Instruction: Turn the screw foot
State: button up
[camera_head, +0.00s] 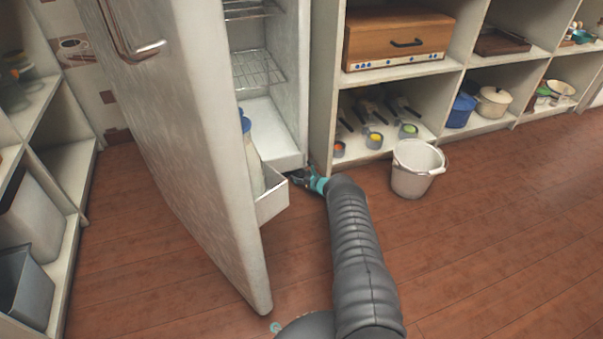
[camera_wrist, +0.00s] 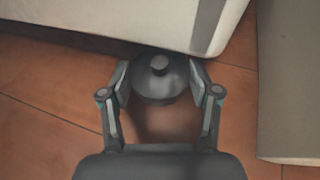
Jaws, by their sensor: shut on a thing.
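The screw foot (camera_wrist: 159,80) is a dark grey round disc with a short knob on top. In the wrist view it sits under the bottom edge of the white fridge (camera_wrist: 180,20), close above the wooden floor. My gripper (camera_wrist: 158,82) has one finger on each side of the foot, closed against its rim. In the head view my gripper (camera_head: 303,178) is low at the fridge's front bottom corner. The foot cannot be made out there.
The fridge door (camera_head: 185,130) stands wide open to the left, with a bottle (camera_head: 250,160) in its door shelf. A white bucket (camera_head: 415,172) stands on the floor to the right of my arm. Open shelves (camera_head: 400,73) line the back. The floor at the right front is clear.

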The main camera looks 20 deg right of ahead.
jog(key=m+h+p, duration=0.1)
jog(key=p, duration=0.1)
jog(key=m+h+p, duration=0.1)
jog(key=shift+a+r+t+h+p, duration=0.1)
jog(key=shift+r+t+h+p, duration=0.1)
jog(key=shift+t+h+p, duration=0.15)
jog(key=shift+a+f+m+h+p, duration=0.1)
jog(key=shift+m+h+p, duration=0.85)
jog(key=shift+m+h, duration=0.55)
jog(key=shift+h, duration=0.05)
jog(key=o, duration=1.2)
jog(key=shift+c, duration=0.2)
